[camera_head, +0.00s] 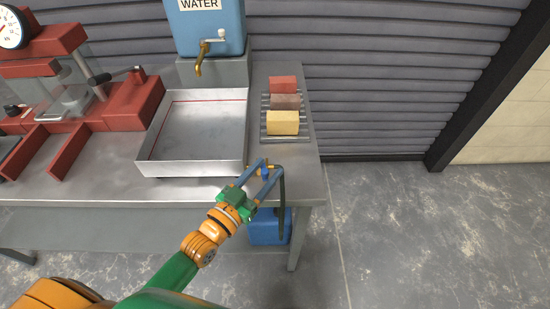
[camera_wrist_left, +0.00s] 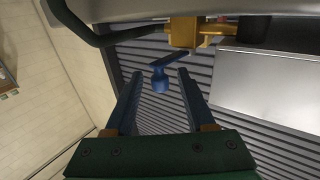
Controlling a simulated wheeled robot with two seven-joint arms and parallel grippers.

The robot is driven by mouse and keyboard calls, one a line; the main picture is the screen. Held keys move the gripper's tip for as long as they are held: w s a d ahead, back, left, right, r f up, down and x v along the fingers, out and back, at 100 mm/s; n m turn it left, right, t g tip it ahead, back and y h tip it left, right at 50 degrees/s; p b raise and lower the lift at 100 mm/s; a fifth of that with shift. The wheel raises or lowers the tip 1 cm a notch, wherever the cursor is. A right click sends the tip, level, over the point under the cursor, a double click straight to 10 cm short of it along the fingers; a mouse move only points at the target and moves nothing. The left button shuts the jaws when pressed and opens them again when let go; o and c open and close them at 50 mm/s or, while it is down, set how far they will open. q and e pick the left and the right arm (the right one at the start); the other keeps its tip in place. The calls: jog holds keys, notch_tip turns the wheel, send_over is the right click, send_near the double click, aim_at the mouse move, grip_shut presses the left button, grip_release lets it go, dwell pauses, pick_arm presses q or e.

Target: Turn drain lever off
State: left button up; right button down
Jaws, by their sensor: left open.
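The drain lever is a small blue handle on a brass valve (camera_head: 265,165) at the front right edge of the metal table, near the shallow tray (camera_head: 205,168). In the left wrist view the blue lever (camera_wrist_left: 161,76) shows below the brass valve body (camera_wrist_left: 185,33). My left gripper (camera_head: 268,168) is at the valve with its two blue fingers apart. In the left wrist view the lever lies between the open fingertips (camera_wrist_left: 160,76), with a gap visible on each side. Whether a finger touches it I cannot tell. My right gripper is out of view.
A dark hose (camera_head: 282,190) runs down beside the valve to a blue container (camera_head: 268,228) under the table. A rack with coloured blocks (camera_head: 283,122), a blue water tank (camera_head: 210,30) and a red press (camera_head: 110,105) stand on the table. The floor at right is clear.

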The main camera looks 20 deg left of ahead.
aim_at(267, 170)
pick_arm(q)
jog(key=shift+w+d+r, duration=0.2)
jog(key=shift+w, duration=0.3)
jog(key=shift+f+x, duration=0.15)
jog(key=shift+x, duration=0.45)
jog(key=shift+f+x, duration=0.15)
jog(key=shift+x, duration=0.45)
jog(key=shift+s, duration=0.1)
jog(key=shift+c, duration=0.2)
jog(key=shift+s+r, duration=0.1)
jog(key=c, duration=0.4)
grip_shut()
jog(key=shift+s+a+m+g+h+b, duration=0.1)
jog(key=shift+m+g+h+b, duration=0.25)
jog(key=shift+m+h, duration=0.3)
jog(key=shift+s+a+m+g+h+b, duration=0.15)
jog(key=shift+m+g+h+b, duration=0.2)
jog(key=shift+h, duration=0.5)
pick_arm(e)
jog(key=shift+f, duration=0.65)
